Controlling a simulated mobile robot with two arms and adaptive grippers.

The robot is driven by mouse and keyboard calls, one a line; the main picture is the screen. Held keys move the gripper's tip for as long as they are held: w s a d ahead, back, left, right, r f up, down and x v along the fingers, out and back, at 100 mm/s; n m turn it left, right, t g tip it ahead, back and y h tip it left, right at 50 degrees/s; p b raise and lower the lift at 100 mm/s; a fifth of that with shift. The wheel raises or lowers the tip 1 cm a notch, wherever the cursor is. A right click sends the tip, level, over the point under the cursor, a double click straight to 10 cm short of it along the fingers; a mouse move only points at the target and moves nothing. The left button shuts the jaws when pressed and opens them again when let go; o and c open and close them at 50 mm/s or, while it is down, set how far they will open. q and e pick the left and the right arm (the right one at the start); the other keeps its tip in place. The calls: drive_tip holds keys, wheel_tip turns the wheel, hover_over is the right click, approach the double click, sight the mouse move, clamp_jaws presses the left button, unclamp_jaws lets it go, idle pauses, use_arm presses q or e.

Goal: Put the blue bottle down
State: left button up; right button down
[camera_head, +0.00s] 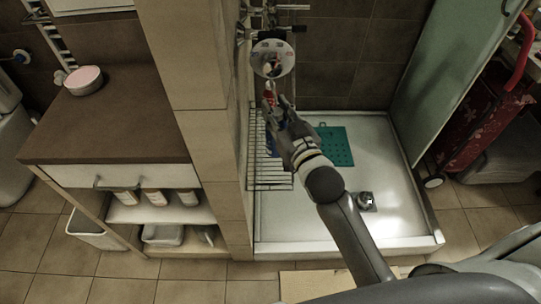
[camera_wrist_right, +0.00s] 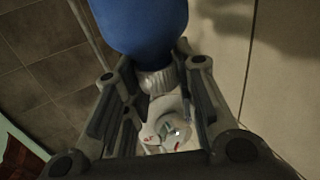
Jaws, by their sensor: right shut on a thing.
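The blue bottle (camera_wrist_right: 138,25) shows large at the top of the right wrist view, with its pale ribbed cap (camera_wrist_right: 155,80) pointing down the picture between my fingers. My right gripper (camera_wrist_right: 158,98) is shut on it. In the head view my right gripper (camera_head: 276,108) is at the left side of the shower, above the wire rack (camera_head: 268,178). There only a small blue part of the bottle (camera_head: 271,142) shows beside the fingers; the rest is hidden behind the gripper. My left gripper is not in view.
A round mirror (camera_head: 272,58) and taps are on the wall beyond the gripper. A teal mat (camera_head: 335,147) and a drain (camera_head: 365,201) are in the white shower tray (camera_head: 300,233). A tiled partition (camera_head: 215,160) stands left, a green glass panel (camera_head: 450,70) right.

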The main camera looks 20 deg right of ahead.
use_arm(q)
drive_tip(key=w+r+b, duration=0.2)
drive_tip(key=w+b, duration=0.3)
drive_tip(key=b, duration=0.7)
use_arm(e)
drive_tip(key=w+d+f, duration=0.1)
drive_tip(key=w+f, duration=0.1)
drive_tip(key=w, duration=0.5)
drive_tip(key=w+d+f, duration=0.2)
drive_tip(key=w, duration=0.5)
use_arm(q)
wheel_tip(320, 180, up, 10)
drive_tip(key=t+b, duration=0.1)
drive_tip(key=b, duration=0.1)
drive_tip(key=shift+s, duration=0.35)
use_arm(e)
wheel_tip(320, 180, down, 10)
drive_tip(key=shift+s, duration=0.15)
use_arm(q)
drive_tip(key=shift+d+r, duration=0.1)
use_arm(e)
drive_tip(key=shift+a, duration=0.1)
drive_tip(key=shift+f, duration=0.1)
drive_tip(key=c, duration=1.2)
unclamp_jaws()
drive_tip(key=shift+o, duration=0.2)
